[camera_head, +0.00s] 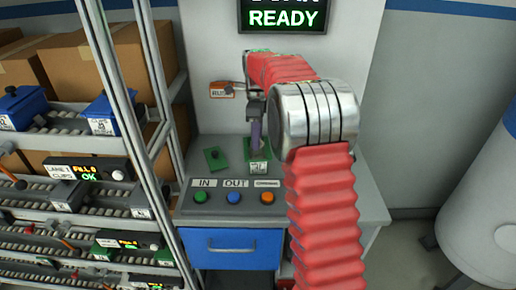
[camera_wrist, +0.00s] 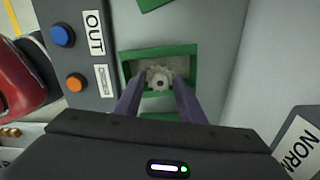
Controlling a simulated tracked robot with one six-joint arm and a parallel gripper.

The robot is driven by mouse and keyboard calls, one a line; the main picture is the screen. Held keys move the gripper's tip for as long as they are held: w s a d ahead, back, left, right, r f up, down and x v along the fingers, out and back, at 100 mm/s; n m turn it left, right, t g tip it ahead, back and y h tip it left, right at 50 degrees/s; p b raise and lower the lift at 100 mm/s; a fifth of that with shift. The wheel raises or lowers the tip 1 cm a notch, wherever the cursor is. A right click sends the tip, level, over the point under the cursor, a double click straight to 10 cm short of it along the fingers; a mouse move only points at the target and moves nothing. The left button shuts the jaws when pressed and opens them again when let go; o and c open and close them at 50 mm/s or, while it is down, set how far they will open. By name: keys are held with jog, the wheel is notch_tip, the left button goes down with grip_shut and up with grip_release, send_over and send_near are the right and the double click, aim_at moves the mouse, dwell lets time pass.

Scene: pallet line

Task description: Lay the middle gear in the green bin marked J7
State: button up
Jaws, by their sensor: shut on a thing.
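In the wrist view a pale grey toothed gear (camera_wrist: 159,78) with a dark centre hole sits between the purple fingertips of my gripper (camera_wrist: 158,82), which is shut on it. The gear shows within the rim of a green bin (camera_wrist: 124,72); whether it touches the bin floor I cannot tell. In the head view my gripper (camera_head: 256,148) points down over the green bin (camera_head: 248,147) on the grey bench.
Another green item (camera_head: 215,158) lies left of the bin. A panel with green, blue and orange buttons (camera_head: 233,197) is at the bench front. A shelf rack (camera_head: 120,80) with blue bins stands left. A white rounded tank (camera_head: 480,210) stands right.

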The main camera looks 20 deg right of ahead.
jog(key=shift+f, duration=0.4)
jog(key=shift+f, duration=1.9)
jog(key=o, duration=1)
notch_tip(320, 180, up, 12)
jog(key=shift+f, duration=0.2)
jog(key=shift+r, duration=0.25)
